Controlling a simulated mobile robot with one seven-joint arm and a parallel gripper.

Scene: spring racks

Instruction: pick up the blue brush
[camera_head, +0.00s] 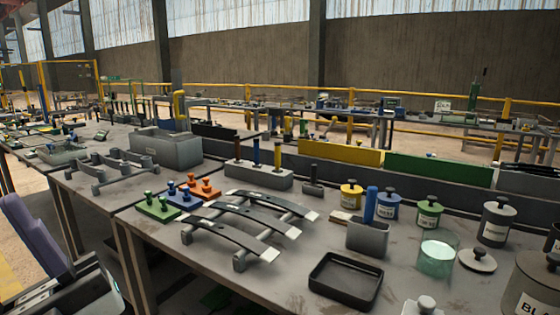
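A thick blue handle (371,204), which looks like the blue brush, stands upright in a grey square holder (367,238) on the right part of the near bench. Its lower end is hidden inside the holder, so no bristles show. Parts that look like my own arm show at the lower left, but the gripper fingers are not in view.
Around the grey holder are a black tray (345,281), a greenish glass beaker (437,255), a blue labelled pot (388,206), a yellow pot (351,195) and a green pot (429,213). Curved leaf springs (250,222) on a rack lie to the left. Space above the holder is clear.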

